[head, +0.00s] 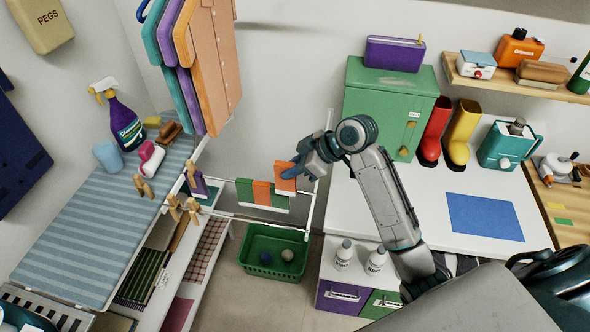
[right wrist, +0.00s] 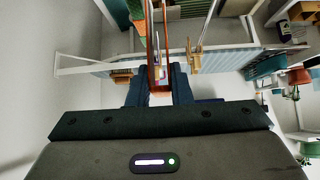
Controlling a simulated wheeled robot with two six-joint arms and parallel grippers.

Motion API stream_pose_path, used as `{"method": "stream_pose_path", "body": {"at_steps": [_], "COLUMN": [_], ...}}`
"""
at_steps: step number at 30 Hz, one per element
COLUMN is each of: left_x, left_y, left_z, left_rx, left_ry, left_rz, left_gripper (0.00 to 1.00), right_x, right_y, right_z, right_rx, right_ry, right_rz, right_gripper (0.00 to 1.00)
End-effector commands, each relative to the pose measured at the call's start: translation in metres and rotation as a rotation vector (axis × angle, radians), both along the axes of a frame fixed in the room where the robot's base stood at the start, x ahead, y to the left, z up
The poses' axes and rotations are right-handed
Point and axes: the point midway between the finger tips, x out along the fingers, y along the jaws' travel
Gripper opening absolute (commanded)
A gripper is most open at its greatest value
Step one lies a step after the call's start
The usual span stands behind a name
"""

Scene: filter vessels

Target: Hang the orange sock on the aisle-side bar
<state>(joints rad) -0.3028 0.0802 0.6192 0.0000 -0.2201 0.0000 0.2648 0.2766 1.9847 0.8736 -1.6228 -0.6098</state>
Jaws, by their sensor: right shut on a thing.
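My right gripper (head: 289,172) is shut on an orange sock (head: 285,184), near the right end of the drying rack. In the right wrist view the held sock (right wrist: 152,45) shows edge-on as thin orange strips between the fingers (right wrist: 160,88). The rack has a back bar and a front bar (head: 262,220). Green (head: 244,191) and orange (head: 262,193) pieces hang side by side on the back bar, left of the held sock. Another green piece (head: 280,202) is partly hidden below it. I cannot tell whether the held sock touches a bar. My left gripper is not in view.
Wooden pegs (head: 175,208) and a purple piece (head: 198,185) are at the rack's left end. A striped ironing surface (head: 85,220) lies left. A white counter (head: 420,205) with a green cabinet (head: 388,98) stands right.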

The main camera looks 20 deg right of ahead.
Motion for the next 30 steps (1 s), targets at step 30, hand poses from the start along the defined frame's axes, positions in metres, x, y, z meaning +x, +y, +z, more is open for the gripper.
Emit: {"method": "stream_pose_path", "body": {"at_steps": [30], "left_x": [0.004], "left_y": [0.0], "left_z": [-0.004], "left_rx": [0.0], "left_ry": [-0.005], "left_rz": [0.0], "left_gripper": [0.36], "right_x": [-0.051], "right_y": [0.036], "right_z": [0.001], "right_rx": [0.007], "right_ry": [-0.003], "right_rz": [0.028], "right_gripper": [0.0]}}
